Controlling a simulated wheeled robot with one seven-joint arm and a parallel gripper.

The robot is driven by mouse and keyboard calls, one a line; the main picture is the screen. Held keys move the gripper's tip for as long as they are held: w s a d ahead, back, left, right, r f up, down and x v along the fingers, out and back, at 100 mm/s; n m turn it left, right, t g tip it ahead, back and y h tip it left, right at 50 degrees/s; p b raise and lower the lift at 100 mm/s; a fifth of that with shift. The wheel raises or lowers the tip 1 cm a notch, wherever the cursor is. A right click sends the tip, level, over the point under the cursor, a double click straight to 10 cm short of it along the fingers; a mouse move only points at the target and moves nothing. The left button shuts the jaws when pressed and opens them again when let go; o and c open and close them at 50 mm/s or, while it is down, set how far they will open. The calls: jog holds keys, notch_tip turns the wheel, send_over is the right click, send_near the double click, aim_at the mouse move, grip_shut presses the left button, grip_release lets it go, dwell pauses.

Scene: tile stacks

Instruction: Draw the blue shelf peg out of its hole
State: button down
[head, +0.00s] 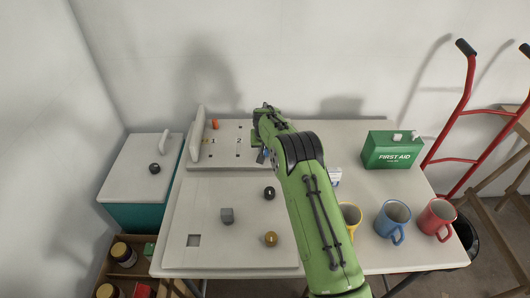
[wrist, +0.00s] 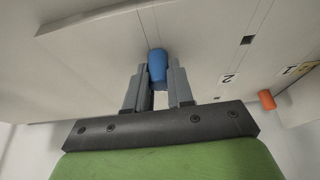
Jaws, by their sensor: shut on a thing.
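The blue shelf peg (wrist: 157,66) stands between the two grey fingers of my gripper (wrist: 160,76) in the wrist view. The fingers are shut on its sides. The peg's far end is against or close to the pale board (wrist: 110,50); I cannot tell how much of it sits in a hole. In the head view my gripper (head: 263,154) is over the right part of the raised white board (head: 225,157), and my arm hides most of the peg.
An orange peg (head: 215,124) stands near the numbered marks. A first aid box (head: 392,150), blue mug (head: 392,222) and red mug (head: 437,219) stand at right.

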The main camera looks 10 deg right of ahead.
jog(key=shift+r+p, duration=0.6)
jog(key=shift+r, duration=0.35)
dwell(0.4)
jog(key=shift+r+p, duration=0.95)
jog(key=shift+r, duration=0.5)
jog(key=shift+r+p, duration=1.2)
jog(key=shift+r, duration=0.4)
jog(key=shift+f, duration=0.1)
